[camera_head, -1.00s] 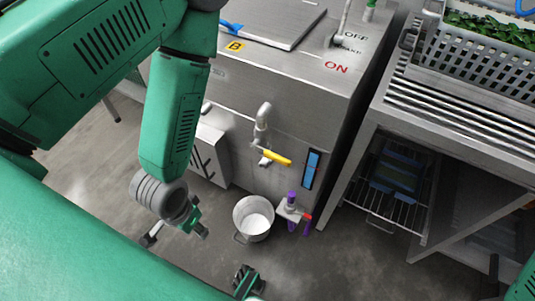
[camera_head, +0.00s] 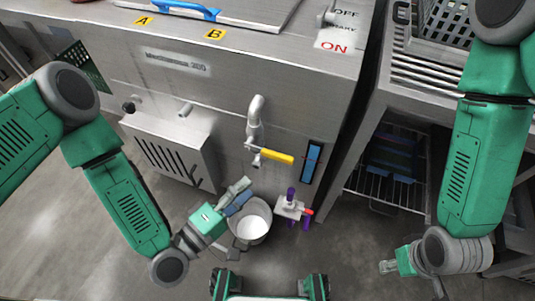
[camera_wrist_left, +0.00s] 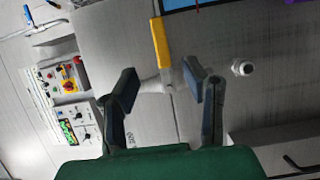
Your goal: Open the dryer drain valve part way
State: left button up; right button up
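A steel valve (camera_head: 253,140) with a yellow lever handle (camera_head: 270,155) sticks out of the steel machine's front. The lever points right and slightly down in the head view. In the left wrist view the yellow handle (camera_wrist_left: 160,42) shows beyond and between my fingertips. My left gripper (camera_head: 238,193) is open and empty, below and left of the valve, in front of the bucket's rim. Its two fingers (camera_wrist_left: 161,82) stand apart in the left wrist view; I see no contact with the handle. My right gripper (camera_head: 390,266) is low at the right, away from the valve; its fingers are too small to judge.
A steel bucket (camera_head: 252,224) stands on the floor below the valve. A blue gauge strip (camera_head: 312,160) is right of the valve. A vented box (camera_head: 172,150) juts out at the left. A steel rack stands right.

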aim_at(278, 159)
pick_arm(q)
jog(key=x, duration=0.3)
jog(key=b+x, duration=0.1)
jog(key=x, duration=0.2)
jog(key=shift+s+d+f, duration=0.1)
jog(key=shift+s+d, duration=0.1)
jog(key=shift+s, duration=0.05)
jog(key=w, duration=0.2)
jog(key=w+d+b, duration=0.1)
jog(key=w, duration=0.1)
jog(key=shift+w, duration=0.2)
jog(key=d, duration=0.1)
jog(key=w+d, duration=0.1)
jog(key=d, duration=0.1)
jog(key=shift+d, duration=0.25)
jog(key=shift+a, duration=0.4)
jog(key=shift+c, duration=1.2)
jog(key=shift+a, duration=0.35)
jog(key=c, duration=0.7)
jog(key=shift+a, duration=0.2)
grip_shut()
jog(key=shift+d, duration=0.3)
jog(key=shift+s+d, duration=0.1)
pick_arm(e)
notch_tip(278, 159, down, 3)
jog(key=shift+d+r, duration=0.1)
jog(key=shift+d, duration=0.05)
